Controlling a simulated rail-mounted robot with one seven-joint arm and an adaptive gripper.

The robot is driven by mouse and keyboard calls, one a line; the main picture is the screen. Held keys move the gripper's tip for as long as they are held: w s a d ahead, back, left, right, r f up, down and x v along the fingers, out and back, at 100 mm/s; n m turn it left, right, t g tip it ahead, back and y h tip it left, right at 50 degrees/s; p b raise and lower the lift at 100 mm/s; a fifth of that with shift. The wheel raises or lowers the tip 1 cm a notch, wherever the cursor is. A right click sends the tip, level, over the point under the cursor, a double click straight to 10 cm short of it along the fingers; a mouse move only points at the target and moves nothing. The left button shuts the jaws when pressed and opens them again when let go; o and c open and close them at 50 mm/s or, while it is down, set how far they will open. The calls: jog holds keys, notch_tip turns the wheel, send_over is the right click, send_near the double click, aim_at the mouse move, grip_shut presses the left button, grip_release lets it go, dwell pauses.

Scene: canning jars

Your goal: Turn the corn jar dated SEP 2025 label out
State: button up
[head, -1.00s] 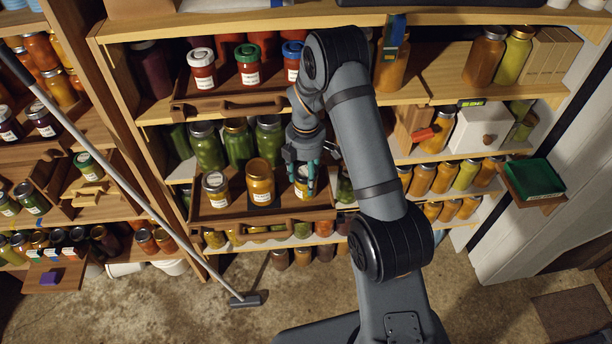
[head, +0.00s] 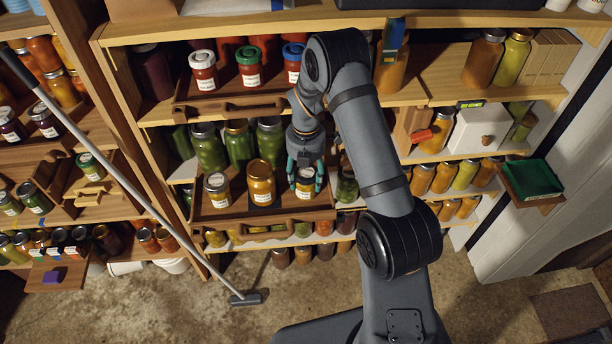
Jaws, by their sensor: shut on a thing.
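My gripper (head: 305,180) is shut on a small yellow jar (head: 305,186) at the right end of the middle pull-out tray (head: 235,212). Its teal fingers are on the left and right sides of the jar, and a white label faces the front between them. The jar appears upright in the tray. A golden-yellow jar (head: 261,176) with a white label stands in the tray's middle, and a paler jar (head: 216,188) with a white label stands at its left. The label dates are too small to read, so I cannot tell which is SEP 2025.
Tall green jars (head: 239,143) stand behind the tray's front row. A green jar (head: 347,188) is close to the right of the gripper. Above is a tray (head: 225,107) with red jars. A long-handled pole (head: 140,185) leans across the left side.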

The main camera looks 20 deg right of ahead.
jog(key=shift+n, duration=0.8)
jog(key=n+p, duration=0.1)
jog(key=n, duration=0.3)
jog(key=o, duration=1.3)
jog(key=shift+c, duration=0.2)
jog(key=shift+r, duration=0.15)
notch_tip(320, 180, up, 12)
jog(key=shift+f, duration=0.1)
jog(key=shift+f, duration=0.1)
